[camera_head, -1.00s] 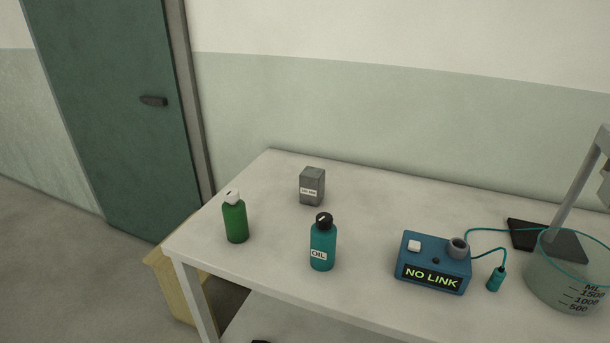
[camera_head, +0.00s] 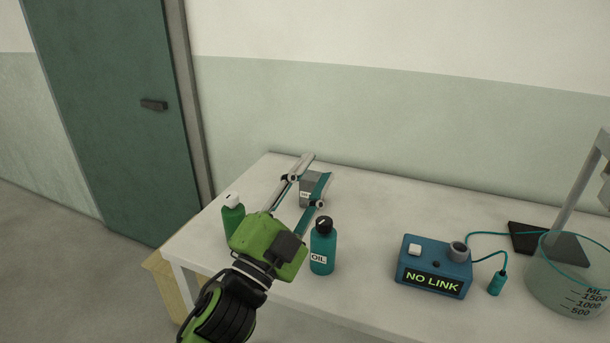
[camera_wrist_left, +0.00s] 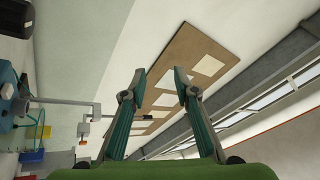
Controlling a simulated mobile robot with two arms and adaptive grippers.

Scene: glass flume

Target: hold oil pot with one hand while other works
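The oil pot (camera_head: 322,254), a teal bottle with a black cap and a white OIL label, stands upright on the table in the head view. My left gripper (camera_head: 315,173) reaches in from the lower left, left of the oil pot, with its fingers raised over the table and pointing toward the back. Its fingers are spread and nothing is between them; the left wrist view shows the same open gap (camera_wrist_left: 160,76). My right gripper is not in view.
A grey box (camera_head: 306,196) is partly covered by the fingers. A blue NO LINK device (camera_head: 433,268) and a glass beaker (camera_head: 568,280) stand to the right.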

